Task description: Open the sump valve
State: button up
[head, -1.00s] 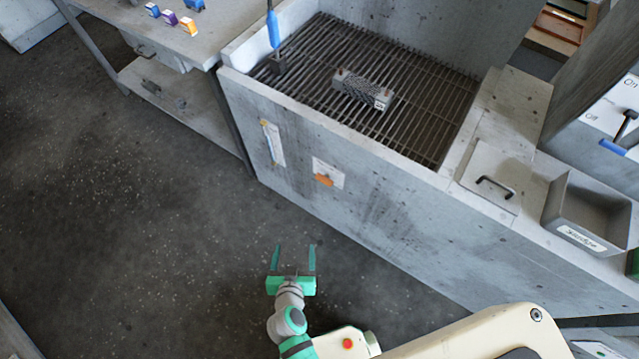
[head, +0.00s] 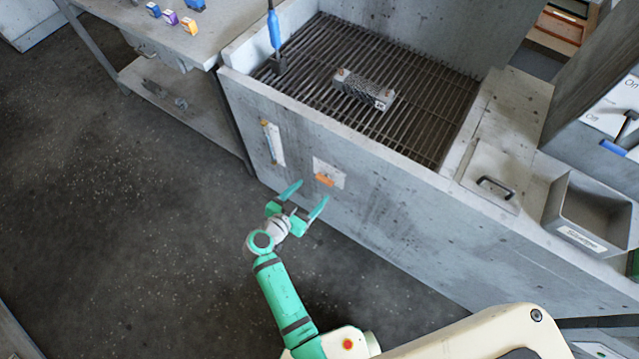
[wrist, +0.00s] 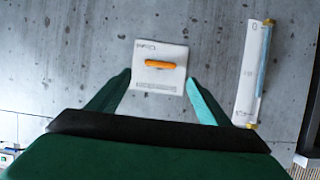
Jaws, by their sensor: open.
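The sump valve is an orange handle (head: 323,180) on a white labelled plate (head: 335,170) on the front wall of the grey tank. In the wrist view the orange handle (wrist: 160,65) lies nearly level across the white plate (wrist: 160,85). My gripper (head: 307,194) is open and empty. It is in front of the wall, a little below and left of the plate in the head view. In the wrist view its two green fingers (wrist: 160,92) point at the wall, one on each side of the plate's lower part. They look apart from the handle.
A white gauge strip (head: 273,143) is on the wall beside the plate. Above are the tank's grate (head: 430,100), with a metal block (head: 363,90) and a blue-handled tool (head: 274,35). A grey bin (head: 590,205) stands right. The floor left of the wall is clear.

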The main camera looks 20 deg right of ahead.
aim_at(324, 180)
jog(key=x, duration=0.6)
jog(key=shift+w+d+f, duration=0.1)
jog(key=shift+d+f, duration=0.05)
jog(key=shift+d, duration=0.05)
jog(key=c, duration=1)
